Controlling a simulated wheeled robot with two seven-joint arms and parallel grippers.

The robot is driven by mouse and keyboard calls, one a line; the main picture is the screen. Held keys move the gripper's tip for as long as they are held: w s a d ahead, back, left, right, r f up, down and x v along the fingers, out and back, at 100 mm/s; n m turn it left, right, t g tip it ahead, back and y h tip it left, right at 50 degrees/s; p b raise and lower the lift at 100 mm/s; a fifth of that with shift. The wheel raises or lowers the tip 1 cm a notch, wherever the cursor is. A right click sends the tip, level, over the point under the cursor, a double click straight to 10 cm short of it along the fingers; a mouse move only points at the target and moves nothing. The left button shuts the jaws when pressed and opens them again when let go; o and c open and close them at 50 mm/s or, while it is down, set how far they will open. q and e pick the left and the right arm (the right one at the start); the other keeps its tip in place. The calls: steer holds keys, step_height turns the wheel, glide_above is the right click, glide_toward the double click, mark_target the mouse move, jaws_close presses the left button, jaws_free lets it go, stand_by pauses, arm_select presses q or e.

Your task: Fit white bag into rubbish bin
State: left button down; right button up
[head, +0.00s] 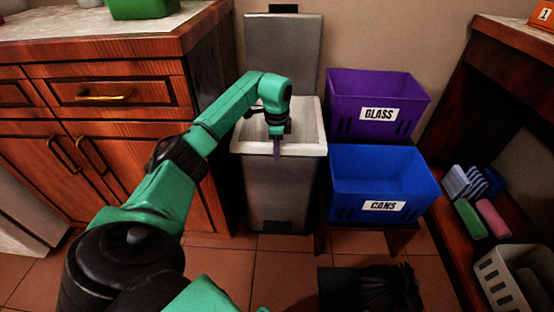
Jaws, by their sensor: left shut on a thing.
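The rubbish bin (268,195) is a grey box standing on the floor between the cabinet and the coloured crates. Its lid (284,50) stands open against the wall. The white bag (306,147) shows as a pale band around the bin's opening, folded over the front rim. My left gripper (277,148) reaches over the opening and points down at the front rim. It is shut on the bag's edge there; its fingertips are small in the picture. The bag's inside is partly hidden behind my left arm. My right gripper is not in view.
A purple GLASS crate (347,117) and a blue CANS crate (347,199) stand right of the bin. A black crumpled thing (370,288) lies on the floor in front. A wooden cabinet (120,125) borders the left. Tiled floor (285,262) before the bin is clear.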

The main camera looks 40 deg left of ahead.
arm_select(q)
step_height(320, 180, down, 3)
steer(key=shift+f+b, duration=0.2)
steer(key=shift+b, duration=0.35)
steer(key=shift+f, duration=0.15)
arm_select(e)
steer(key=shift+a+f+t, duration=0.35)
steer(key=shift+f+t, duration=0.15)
arm_select(q)
steer(key=shift+f, duration=0.3)
steer(key=c, duration=0.6)
jaws_free()
steer(key=shift+r, duration=0.1)
